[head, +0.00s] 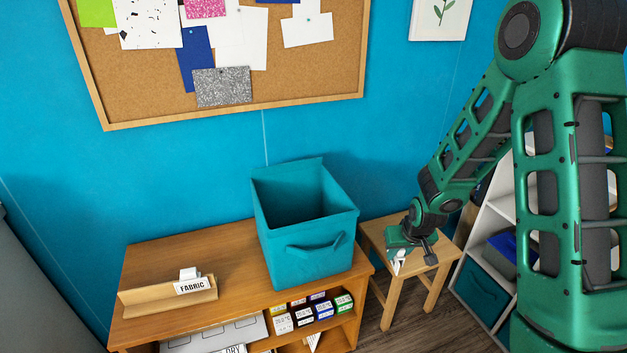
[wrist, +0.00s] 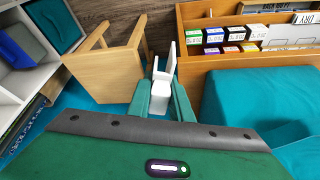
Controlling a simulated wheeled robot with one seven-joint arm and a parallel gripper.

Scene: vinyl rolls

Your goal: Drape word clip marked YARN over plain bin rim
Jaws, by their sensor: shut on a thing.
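My gripper (head: 399,256) is shut on a white clip (head: 397,267), whose word I cannot read. In the wrist view the clip (wrist: 163,82) is between the two green fingers (wrist: 161,103), its forked end pointing away. The plain bin (head: 308,252) is a teal open-topped fabric box with a front handle, standing on the right end of the wooden cabinet. It also fills the right of the wrist view (wrist: 255,100). My gripper is to the right of the bin and apart from it. The bin's inside looks empty from here.
A wooden holder (head: 140,304) with a white clip marked FABRIC (head: 191,286) sits on the cabinet top (head: 165,255). A wooden stool (head: 378,238) stands right of the cabinet, beside a white shelf unit (head: 500,215). Small coloured boxes (head: 323,312) fill the cabinet's open shelf.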

